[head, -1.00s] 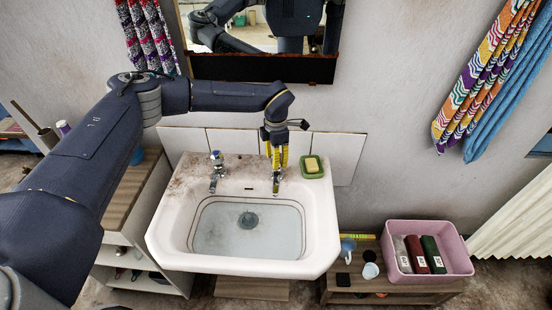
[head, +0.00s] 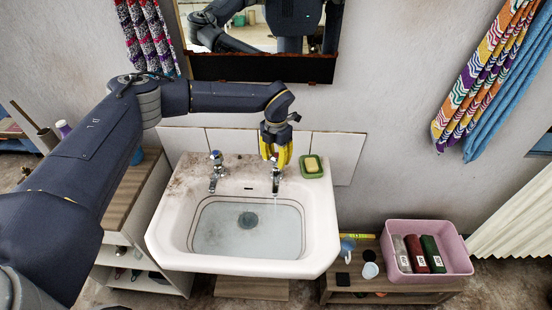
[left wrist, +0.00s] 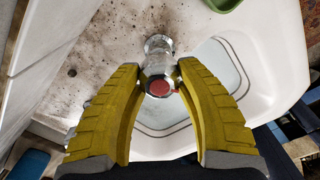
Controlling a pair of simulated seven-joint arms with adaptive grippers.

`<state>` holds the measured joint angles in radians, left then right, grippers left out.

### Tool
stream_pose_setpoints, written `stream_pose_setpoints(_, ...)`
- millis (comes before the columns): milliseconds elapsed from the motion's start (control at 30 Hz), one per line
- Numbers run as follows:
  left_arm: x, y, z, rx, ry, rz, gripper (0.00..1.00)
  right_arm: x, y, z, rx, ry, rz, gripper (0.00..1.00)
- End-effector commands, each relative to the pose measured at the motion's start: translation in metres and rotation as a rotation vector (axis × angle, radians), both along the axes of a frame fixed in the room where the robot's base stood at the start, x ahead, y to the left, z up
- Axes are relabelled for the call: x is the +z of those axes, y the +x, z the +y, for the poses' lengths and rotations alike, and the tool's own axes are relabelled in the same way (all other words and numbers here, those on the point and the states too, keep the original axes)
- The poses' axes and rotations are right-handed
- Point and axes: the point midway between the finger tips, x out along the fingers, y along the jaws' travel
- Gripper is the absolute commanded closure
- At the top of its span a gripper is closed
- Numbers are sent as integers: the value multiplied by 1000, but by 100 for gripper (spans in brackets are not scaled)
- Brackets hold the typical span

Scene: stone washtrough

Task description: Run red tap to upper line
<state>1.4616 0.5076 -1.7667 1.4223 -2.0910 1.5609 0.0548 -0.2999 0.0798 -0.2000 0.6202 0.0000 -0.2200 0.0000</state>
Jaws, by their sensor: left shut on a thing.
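The white basin (head: 163,240) has dark lines running around its inner wall, and its bowl holds clear water (head: 220,235) over a dark drain (head: 248,219). I cannot tell exactly where the water's edge meets the lines. The red tap (head: 276,184) stands at the back right of the basin; its red cap (left wrist: 159,88) shows in the left wrist view. My left gripper (head: 273,160) is shut on the red tap's handle from above, with a yellow finger on each side. A thin stream of water seems to fall from its spout. My right gripper is out of view.
A second tap (head: 216,172) stands at the back left of the basin. A green soap dish (head: 313,173) sits close right of my left gripper. A mirror (head: 262,68) hangs above. A pink crate (head: 462,262) with rolled towels stands at the lower right.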

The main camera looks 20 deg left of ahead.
Motion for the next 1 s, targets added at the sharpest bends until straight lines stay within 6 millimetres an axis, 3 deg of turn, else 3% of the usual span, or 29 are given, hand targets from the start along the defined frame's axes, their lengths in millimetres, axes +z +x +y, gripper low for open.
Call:
stream_pose_setpoints(467,-2,-2,1,19,2,8,95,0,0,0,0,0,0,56)
stream_pose_setpoints(500,-2,-3,1,19,2,8,62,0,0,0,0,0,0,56)
stream_pose_setpoints(700,-2,-2,0,18,1,5,39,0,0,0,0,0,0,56)
stream_pose_setpoints(1000,2,0,0,17,0,1,38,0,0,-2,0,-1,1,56)
